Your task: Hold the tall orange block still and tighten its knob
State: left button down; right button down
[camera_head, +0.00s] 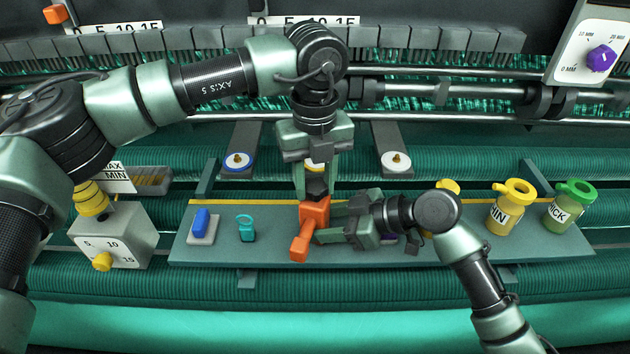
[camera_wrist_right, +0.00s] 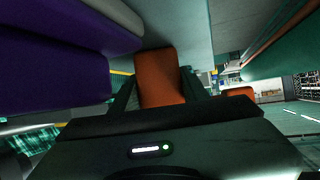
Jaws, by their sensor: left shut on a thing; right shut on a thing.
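The tall orange block (camera_head: 315,215) stands on the grey tray near its middle, with an orange arm sticking out toward the front. My right gripper (camera_head: 330,226) comes in from the right and is shut on the block. In the right wrist view the orange block (camera_wrist_right: 158,78) sits between the fingers. My left gripper (camera_head: 316,186) reaches down from above, its fingers on either side of a dark knob (camera_head: 317,187) at the block's top. It is shut on that knob. The fingers and block hide part of the knob and its base.
The grey tray (camera_head: 220,252) holds a blue block (camera_head: 200,221) and a teal ring piece (camera_head: 245,228) at left. Yellow (camera_head: 505,208) and green (camera_head: 568,203) labelled jars stand at right. A grey dial box (camera_head: 115,235) stands left. A large purple thing (camera_wrist_right: 50,60) is close in the right wrist view.

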pick_arm(q)
jog(key=shift+m, duration=0.3)
jog(key=c, duration=0.9)
grip_release()
jog(key=shift+r, duration=0.1)
jog(key=shift+r, duration=2.4)
jog(key=o, duration=0.5)
jog(key=shift+o, duration=0.2)
